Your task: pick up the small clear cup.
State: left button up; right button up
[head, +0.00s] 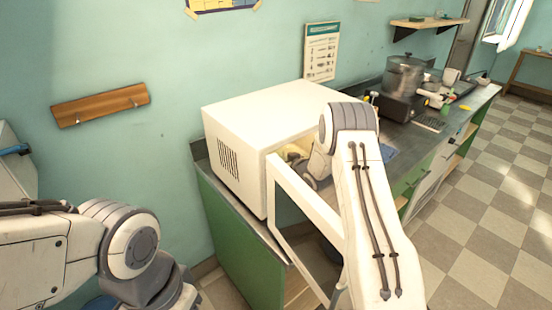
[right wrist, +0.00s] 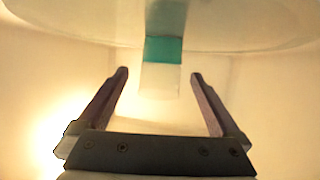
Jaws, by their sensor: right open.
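The small clear cup (right wrist: 160,80) shows in the right wrist view as a pale, see-through shape with a teal band. It lies between the lines of my right gripper's (right wrist: 160,74) two fingers, with a gap on each side. The gripper is open, and neither finger appears to touch the cup. How far the cup is beyond the fingertips is hard to tell. In the head view my right arm reaches into the open white microwave (head: 240,130), which hides the cup and the right gripper's fingers. My left arm is at the lower left; its gripper is out of view.
The microwave door (head: 300,225) hangs open beside my right arm. A clear, glassy round surface (right wrist: 230,25) crosses the top of the wrist view, close to the cup. Glowing cavity walls lie on both sides. A pot (head: 404,76) stands further along the counter.

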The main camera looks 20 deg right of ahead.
jog(key=shift+p+x, duration=0.45)
jog(key=shift+x, duration=1.45)
jog(key=shift+r, duration=0.1)
jog(key=c, duration=1.4)
jog(key=shift+o, duration=0.2)
jog(key=shift+r, duration=0.1)
